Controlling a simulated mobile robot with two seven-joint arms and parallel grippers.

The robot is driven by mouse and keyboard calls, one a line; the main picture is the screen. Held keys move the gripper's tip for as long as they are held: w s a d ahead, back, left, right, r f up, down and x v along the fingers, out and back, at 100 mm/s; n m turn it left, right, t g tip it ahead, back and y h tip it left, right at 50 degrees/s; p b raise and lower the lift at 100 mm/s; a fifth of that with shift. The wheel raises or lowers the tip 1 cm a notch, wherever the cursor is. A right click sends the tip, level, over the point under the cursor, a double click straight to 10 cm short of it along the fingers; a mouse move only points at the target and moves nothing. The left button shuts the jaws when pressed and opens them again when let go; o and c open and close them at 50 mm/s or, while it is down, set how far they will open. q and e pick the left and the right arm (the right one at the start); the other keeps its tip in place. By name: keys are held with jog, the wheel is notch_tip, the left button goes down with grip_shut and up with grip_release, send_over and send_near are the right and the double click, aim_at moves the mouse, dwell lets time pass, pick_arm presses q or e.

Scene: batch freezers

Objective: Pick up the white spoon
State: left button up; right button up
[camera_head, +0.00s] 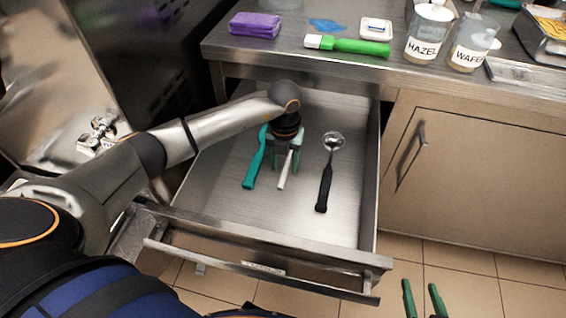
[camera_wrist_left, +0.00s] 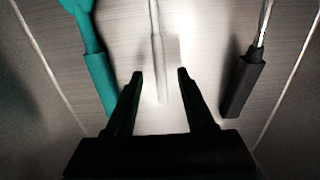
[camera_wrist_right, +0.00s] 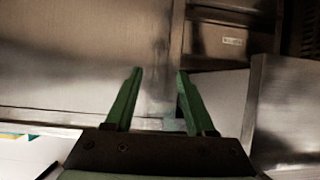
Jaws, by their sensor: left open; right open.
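The white spoon (camera_head: 286,170) lies in the open drawer, between a teal utensil and a black-handled scoop. In the left wrist view its pale handle (camera_wrist_left: 158,60) runs up the picture, with its lower end between my fingers. Its far end is out of that view, and in the head view my gripper hides it. My left gripper (camera_head: 285,163) is open above the spoon, one finger on each side; I cannot tell its exact height. It also shows in the left wrist view (camera_wrist_left: 160,74). My right gripper (camera_head: 421,285) is open and empty, outside the drawer; its fingers show in the right wrist view (camera_wrist_right: 160,72).
The teal utensil (camera_head: 255,165) lies close left and the black-handled scoop (camera_head: 325,180) lies right, both in the metal drawer (camera_head: 348,222).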

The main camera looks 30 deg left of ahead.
pick_arm(q)
jog(key=shift+f, duration=0.6)
pick_arm(e)
jog(key=r, duration=0.1)
jog(key=w+r+t, duration=0.2)
jog(key=r, duration=0.1)
jog(key=shift+w+a+n+y, duration=0.15)
jog(key=shift+a+n+y, duration=0.15)
jog(key=shift+a, duration=0.05)
pick_arm(q)
grip_shut()
